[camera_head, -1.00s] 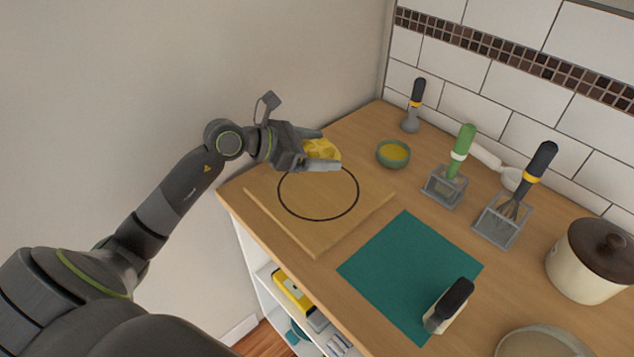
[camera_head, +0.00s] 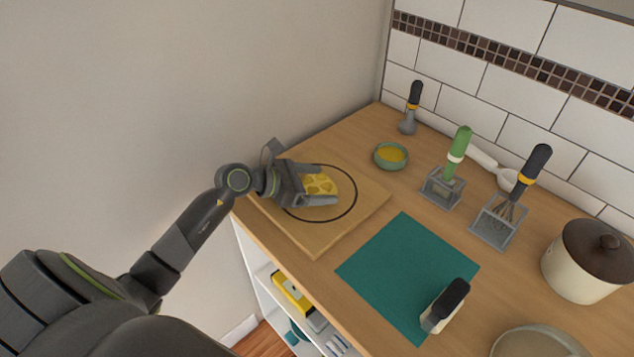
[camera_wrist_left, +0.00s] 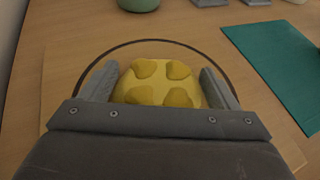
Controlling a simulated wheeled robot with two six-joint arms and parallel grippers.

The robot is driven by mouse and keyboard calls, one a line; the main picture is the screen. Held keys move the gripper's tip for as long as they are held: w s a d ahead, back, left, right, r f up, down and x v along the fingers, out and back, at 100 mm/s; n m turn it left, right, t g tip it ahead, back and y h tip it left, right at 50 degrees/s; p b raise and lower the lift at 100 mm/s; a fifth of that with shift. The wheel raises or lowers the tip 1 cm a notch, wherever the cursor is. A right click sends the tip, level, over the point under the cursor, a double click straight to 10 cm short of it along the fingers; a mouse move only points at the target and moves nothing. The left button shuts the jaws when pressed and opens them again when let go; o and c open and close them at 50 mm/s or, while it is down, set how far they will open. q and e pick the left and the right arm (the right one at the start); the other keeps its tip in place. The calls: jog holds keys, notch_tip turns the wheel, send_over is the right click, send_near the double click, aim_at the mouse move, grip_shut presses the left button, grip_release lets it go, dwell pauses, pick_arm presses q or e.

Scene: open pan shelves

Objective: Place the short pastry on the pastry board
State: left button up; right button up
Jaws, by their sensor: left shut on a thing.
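The short pastry (camera_head: 322,184) is a yellow piece with several darker patches on top. My left gripper (camera_head: 324,188) is shut on it, a finger on each side. In the left wrist view the pastry (camera_wrist_left: 157,82) sits between the two fingers, its near part hidden by the gripper body. The pastry board (camera_head: 318,236) is a square wooden board with a dark ring drawn on it. The pastry is over the ring's inside, low at the board; I cannot tell whether it touches. My right gripper is not in view.
A teal mat (camera_head: 408,271) lies right of the board, with a dark-handled tool (camera_head: 446,306) on it.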

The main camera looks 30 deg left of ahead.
pick_arm(q)
jog(key=o, duration=1)
jog(key=shift+o, duration=0.2)
jog(key=b+v, duration=0.2)
jog(key=v, duration=0.8)
jog(key=shift+r, duration=0.1)
jog(key=shift+s+a+r, duration=0.3)
jog(key=shift+s+a, duration=0.05)
jog(key=shift+s, duration=0.15)
jog(key=shift+s+a+r, duration=0.2)
jog(key=shift+s, duration=0.05)
jog(key=shift+f, duration=0.1)
